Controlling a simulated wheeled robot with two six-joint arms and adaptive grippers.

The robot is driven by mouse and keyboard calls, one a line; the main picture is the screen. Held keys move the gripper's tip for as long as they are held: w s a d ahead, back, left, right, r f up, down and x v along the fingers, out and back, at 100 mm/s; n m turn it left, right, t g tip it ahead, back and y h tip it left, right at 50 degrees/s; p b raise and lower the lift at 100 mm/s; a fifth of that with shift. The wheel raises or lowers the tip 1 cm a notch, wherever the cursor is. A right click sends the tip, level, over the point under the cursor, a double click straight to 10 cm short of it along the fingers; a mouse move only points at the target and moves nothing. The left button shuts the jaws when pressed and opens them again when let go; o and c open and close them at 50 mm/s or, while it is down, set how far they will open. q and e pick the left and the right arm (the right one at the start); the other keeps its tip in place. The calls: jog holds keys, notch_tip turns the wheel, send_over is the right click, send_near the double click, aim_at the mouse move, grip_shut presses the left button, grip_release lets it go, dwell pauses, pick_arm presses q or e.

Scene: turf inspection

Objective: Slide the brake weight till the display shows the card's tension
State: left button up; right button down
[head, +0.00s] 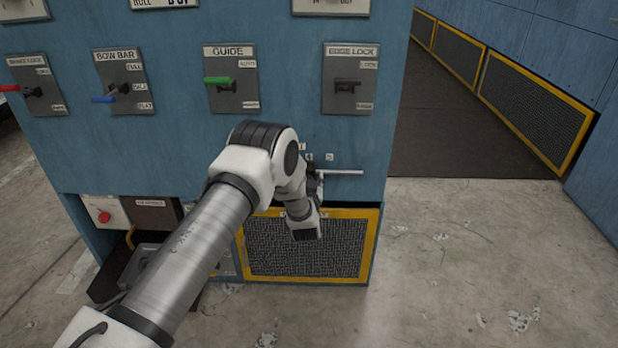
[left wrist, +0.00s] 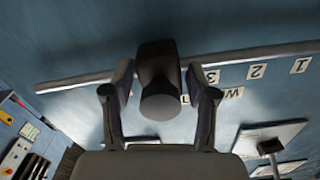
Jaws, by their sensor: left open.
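A dark brake weight (left wrist: 160,95) with a round end sits on a pale horizontal bar (left wrist: 250,54) on the blue machine face. My left gripper (left wrist: 158,74) is open, with one finger on each side of the weight; I cannot tell whether either finger touches it. Labels 1, 2, 3 and W (left wrist: 232,93) lie beside the bar on the right of the left wrist view. In the head view the bar's end (head: 342,172) sticks out right of my left arm, which hides the weight. No readable tension display or card shows. My right gripper is not in view.
Lever plates for bow bar (head: 125,70), guide (head: 218,52) and edge lock (head: 365,60) are above the arm. A yellow-framed mesh guard (head: 350,275) is below it. A red button (head: 104,217) is at lower left. Concrete floor (head: 480,270) lies open at right.

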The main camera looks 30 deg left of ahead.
pick_arm(q)
grip_shut()
jog(key=s+a+p, duration=0.2)
jog(key=s+a, duration=0.1)
jog(key=a, duration=0.2)
grip_release()
jog(key=shift+s+a, duration=0.1)
jog(key=v, duration=1.2)
